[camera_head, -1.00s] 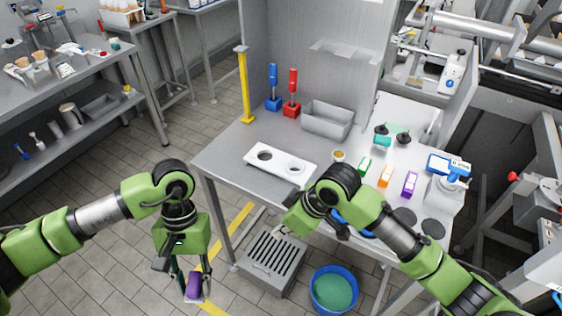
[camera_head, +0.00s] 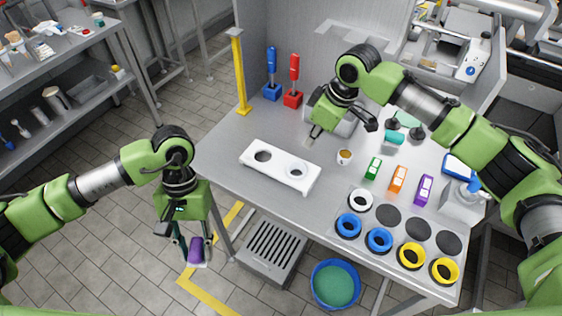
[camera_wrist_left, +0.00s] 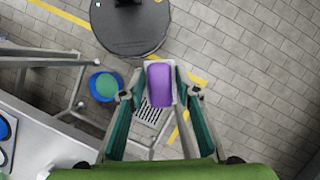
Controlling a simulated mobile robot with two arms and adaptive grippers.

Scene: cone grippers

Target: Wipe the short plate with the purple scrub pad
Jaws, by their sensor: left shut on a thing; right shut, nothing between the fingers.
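The purple scrub pad (camera_head: 195,250) is held between the fingers of my left gripper (camera_head: 195,243). It hangs in the air over the floor, left of the table's front edge. In the left wrist view the pad (camera_wrist_left: 160,85) is purple with a pale grey backing, gripped from both sides. A low white plate (camera_head: 279,168) with two round holes lies on the table's left half, apart from both grippers; it looks like the short plate. My right gripper (camera_head: 313,136) is shut and empty, above the table behind the plate's right end.
Behind the plate stand a blue holder (camera_head: 272,91), a red holder (camera_head: 293,98) and a yellow post (camera_head: 240,75). A small cup (camera_head: 345,156), coloured boxes (camera_head: 398,179) and several rings (camera_head: 379,241) fill the right side. A blue bucket (camera_head: 335,286) stands on the floor.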

